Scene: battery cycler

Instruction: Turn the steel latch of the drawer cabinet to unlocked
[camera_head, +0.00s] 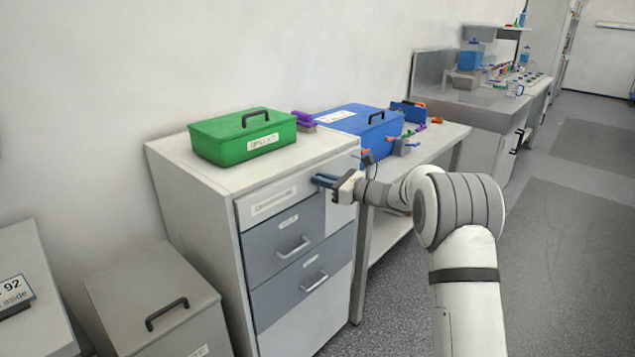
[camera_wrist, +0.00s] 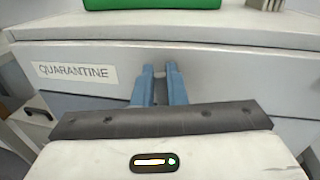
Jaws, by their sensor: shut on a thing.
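The drawer cabinet (camera_head: 200,220) is pale grey with a labelled top drawer and two grey drawers below with bar handles. My gripper (camera_head: 318,180) reaches its front at the right of the top drawer. In the wrist view the two blue fingers of my gripper (camera_wrist: 159,72) point at the drawer front, right of the "QUARANTINE" label (camera_wrist: 73,72). They are shut on the small steel latch (camera_wrist: 159,75), of which only a little grey shows between the tips. Its turn angle cannot be told. In the head view the fingers hide the latch.
A green box (camera_head: 243,136) stands on the cabinet top, and a blue box (camera_head: 362,126) stands on the bench to its right. A grey lidded bin (camera_head: 125,295) is on the floor at left. Open floor (camera_head: 570,230) lies to the right.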

